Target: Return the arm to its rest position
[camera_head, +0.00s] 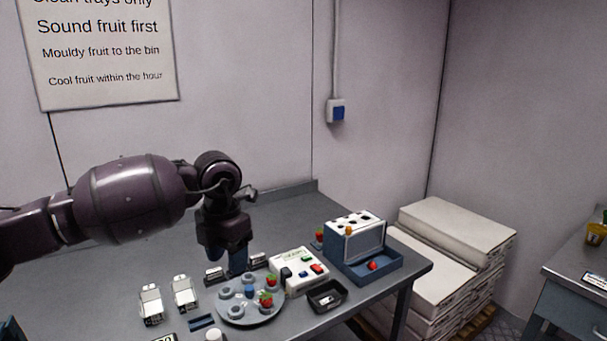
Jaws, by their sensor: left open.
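My left arm comes in from the left across the table. My left gripper (237,262) points down above the table, just behind the round grey tray. It is open, and I see nothing held in it. The round tray (236,313) bears a few red berries (266,299) and several small round cups. The gripper hides part of the table behind the tray. My right gripper is not in view.
A white box with coloured buttons (300,270), a black tray (327,295) and a blue-and-white sorting box (358,240) stand right of the gripper. White racks (151,304) stand front left. The table's back (290,200) is clear. Stacked boxes (455,230) stand beyond.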

